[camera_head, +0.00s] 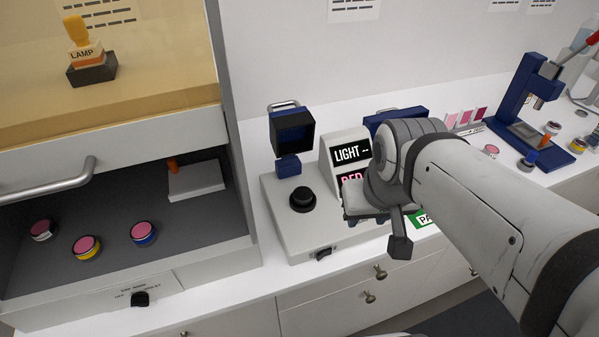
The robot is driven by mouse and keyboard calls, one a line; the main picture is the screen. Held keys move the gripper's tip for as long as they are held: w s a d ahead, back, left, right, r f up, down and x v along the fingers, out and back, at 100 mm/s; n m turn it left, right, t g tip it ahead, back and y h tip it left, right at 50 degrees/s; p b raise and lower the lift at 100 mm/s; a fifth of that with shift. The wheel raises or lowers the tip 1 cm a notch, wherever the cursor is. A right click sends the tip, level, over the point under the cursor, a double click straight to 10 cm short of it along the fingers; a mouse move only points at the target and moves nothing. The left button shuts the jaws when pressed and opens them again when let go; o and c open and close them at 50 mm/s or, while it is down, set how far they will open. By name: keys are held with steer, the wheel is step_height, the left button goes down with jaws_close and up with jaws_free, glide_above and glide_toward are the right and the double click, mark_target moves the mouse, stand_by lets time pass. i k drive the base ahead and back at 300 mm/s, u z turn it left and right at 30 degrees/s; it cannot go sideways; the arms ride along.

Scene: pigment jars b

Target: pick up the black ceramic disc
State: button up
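A round black stepped piece (302,199) sits on the flat top of the pale instrument (277,222), left of its display. It is the only thing here that looks like a black disc; I cannot tell whether it is a loose ceramic disc or a part of the instrument. My gripper (400,245) is in front of the instrument's right side, to the right of the black piece and apart from it. A dark finger points down; the rest is hidden by the wrist. I cannot see anything held.
An open drawer-like bay (200,245) at left holds several pink-topped jars and a white block (196,181). A blue hooded part (293,135) rises behind the black piece. The display (350,152) reads "LIGHT --". A blue press (530,100) stands at far right.

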mark_target(302, 196)
steer(key=z, duration=0.1)
steer(key=k, duration=1.75)
steer(key=u, duration=0.5)
steer(key=i, duration=1.5)
steer(key=u, duration=0.05)
